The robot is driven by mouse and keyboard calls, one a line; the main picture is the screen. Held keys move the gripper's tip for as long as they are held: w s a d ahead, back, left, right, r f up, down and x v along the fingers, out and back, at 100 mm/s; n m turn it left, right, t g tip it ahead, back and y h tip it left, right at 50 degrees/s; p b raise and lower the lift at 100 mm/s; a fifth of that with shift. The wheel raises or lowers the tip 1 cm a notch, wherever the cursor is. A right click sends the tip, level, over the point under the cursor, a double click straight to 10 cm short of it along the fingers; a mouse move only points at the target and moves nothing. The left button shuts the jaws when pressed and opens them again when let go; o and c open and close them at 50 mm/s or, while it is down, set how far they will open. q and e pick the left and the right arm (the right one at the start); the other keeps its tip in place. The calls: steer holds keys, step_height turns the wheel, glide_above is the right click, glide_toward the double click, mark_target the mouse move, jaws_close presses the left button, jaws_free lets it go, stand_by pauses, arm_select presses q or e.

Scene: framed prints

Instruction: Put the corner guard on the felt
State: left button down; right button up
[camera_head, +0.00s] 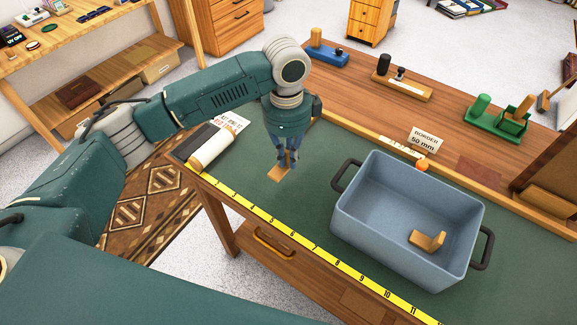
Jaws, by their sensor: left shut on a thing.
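My left gripper (287,163) points down over the green felt (250,170) on the workbench. It is shut on a small tan corner guard (278,174), whose lower part shows below the fingers. The fingers hide part of the guard. I cannot tell whether it touches the felt or hangs just above it. A second tan, L-shaped corner guard (428,241) lies inside the blue-grey bin (360,240) to the right. My right gripper is not in view.
A yellow measuring tape (300,240) runs along the bench's front edge. A white roll (211,147) and a printed card (232,121) lie left of the gripper. A "BORDER 50 mm" sign (425,140) and green tool (498,122) stand behind. Felt is clear between gripper and bin.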

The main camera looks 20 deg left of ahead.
mark_target(288, 165)
arm_select(q)
steer(key=shift+f+p, duration=0.3)
steer(key=shift+f, duration=2.35)
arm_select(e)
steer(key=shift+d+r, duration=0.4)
arm_select(q)
steer(key=shift+f, duration=0.1)
steer(key=c, duration=1.8)
jaws_free()
